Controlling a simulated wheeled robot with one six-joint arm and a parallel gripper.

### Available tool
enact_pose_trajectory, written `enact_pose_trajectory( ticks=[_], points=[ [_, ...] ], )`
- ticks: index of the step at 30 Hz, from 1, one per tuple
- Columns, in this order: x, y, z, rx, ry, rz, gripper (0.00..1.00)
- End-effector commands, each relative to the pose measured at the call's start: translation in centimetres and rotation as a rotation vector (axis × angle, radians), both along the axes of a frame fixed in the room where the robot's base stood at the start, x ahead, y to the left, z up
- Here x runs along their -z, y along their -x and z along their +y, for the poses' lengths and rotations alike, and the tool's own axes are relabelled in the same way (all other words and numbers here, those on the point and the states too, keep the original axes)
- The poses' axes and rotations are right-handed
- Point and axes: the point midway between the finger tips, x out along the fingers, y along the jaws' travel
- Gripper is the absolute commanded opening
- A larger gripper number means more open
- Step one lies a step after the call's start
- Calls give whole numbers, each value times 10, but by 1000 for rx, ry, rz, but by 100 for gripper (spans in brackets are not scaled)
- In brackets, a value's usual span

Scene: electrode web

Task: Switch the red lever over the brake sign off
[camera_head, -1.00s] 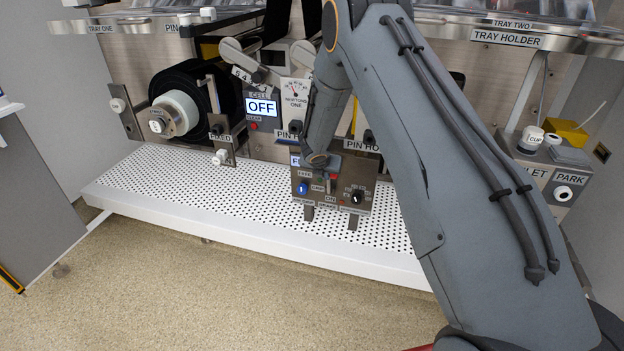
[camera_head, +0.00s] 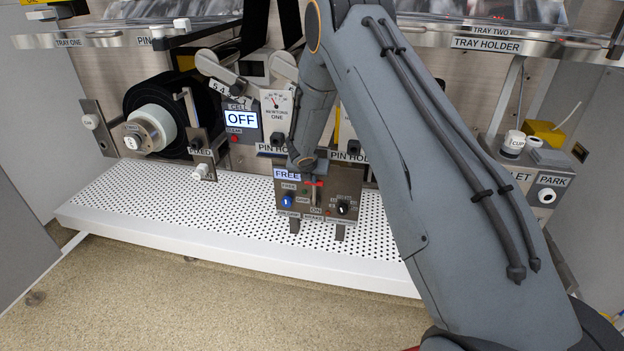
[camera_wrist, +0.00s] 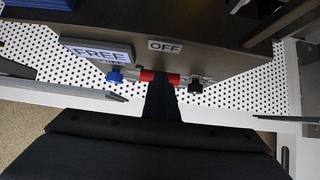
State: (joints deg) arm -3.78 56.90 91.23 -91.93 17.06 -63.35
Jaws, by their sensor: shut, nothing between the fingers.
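The grey control box (camera_head: 318,221) stands at the perforated shelf. Its sign (camera_head: 287,174) reads FREE and also shows in the wrist view (camera_wrist: 98,52). The red lever (camera_head: 314,183) is on the box front, between a blue knob (camera_head: 286,201) and a black knob (camera_head: 343,207). An ON label is below it. In the wrist view the lever's red bar (camera_wrist: 160,77) lies below the OFF label (camera_wrist: 166,46). My dark gripper (camera_wrist: 160,87) is shut and empty, its tip at the middle of the bar. Contact cannot be told. My wrist hides the gripper in the head view.
The white perforated shelf (camera_head: 130,205) runs under the box. The OFF display (camera_head: 240,118) and a newton gauge (camera_head: 276,112) stand behind, up left. A black roll (camera_head: 150,85) is at the left. Tray rails cross the top. Open floor lies in front.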

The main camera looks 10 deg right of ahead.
Motion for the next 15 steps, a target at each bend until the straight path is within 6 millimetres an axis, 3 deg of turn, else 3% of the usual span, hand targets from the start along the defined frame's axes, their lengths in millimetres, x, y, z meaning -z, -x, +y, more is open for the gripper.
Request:
enact_pose_trajectory(
  ticks=[8, 14, 15],
  points=[
    [-2, 0, 0, 3, 2, -7, 0],
    [-10, 23, 25, -10, 3, -5, 0],
    [-19, 25, 28, -11, 2, -8, 0]
  ],
)
